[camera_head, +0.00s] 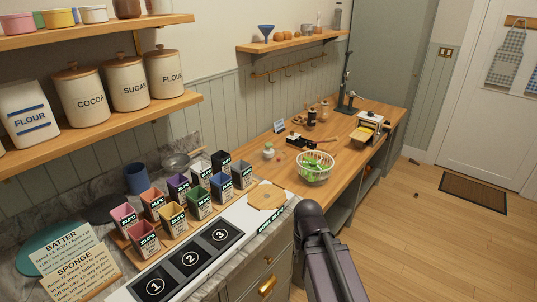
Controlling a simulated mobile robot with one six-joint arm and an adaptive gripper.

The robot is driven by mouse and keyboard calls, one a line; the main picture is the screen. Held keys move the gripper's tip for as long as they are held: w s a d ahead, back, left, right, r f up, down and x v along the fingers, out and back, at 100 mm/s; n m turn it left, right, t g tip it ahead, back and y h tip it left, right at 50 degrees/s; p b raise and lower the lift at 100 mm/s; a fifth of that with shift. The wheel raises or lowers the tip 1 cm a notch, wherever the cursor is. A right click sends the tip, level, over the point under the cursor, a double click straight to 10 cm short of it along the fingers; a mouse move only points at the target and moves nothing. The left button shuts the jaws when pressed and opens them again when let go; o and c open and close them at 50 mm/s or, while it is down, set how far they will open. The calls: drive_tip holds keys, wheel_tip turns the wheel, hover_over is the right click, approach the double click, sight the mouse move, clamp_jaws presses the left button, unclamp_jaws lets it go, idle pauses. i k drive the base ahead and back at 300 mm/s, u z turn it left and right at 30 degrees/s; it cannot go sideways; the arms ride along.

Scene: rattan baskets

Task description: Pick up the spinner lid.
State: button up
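A white slatted basket (314,174) holding green leaves stands on the wooden counter. No lid sits on it. I cannot pick out the spinner lid for certain. A flat tan many-sided piece (266,196) with a small dark spot at its middle lies on the counter, left of and nearer than the basket. A small white rounded item (268,152) stands left of the basket, too small to make out. My dark arm rises at the bottom, right of the tan piece. No gripper fingers show.
Several coloured cartons (198,203) stand left of the tan piece, behind a panel numbered 1 to 3 (190,259). Dark tools (297,141) lie behind the basket. A tall black stand (346,85) is at the back. Open floor (430,235) lies to the right.

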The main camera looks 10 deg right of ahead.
sight(262, 159)
drive_tip(key=z, duration=0.05)
drive_tip(key=k, duration=0.65)
drive_tip(key=z, duration=0.35)
drive_tip(key=i, duration=0.45)
drive_tip(key=z, duration=0.5)
drive_tip(key=i, duration=1.65)
drive_tip(key=u, duration=0.3)
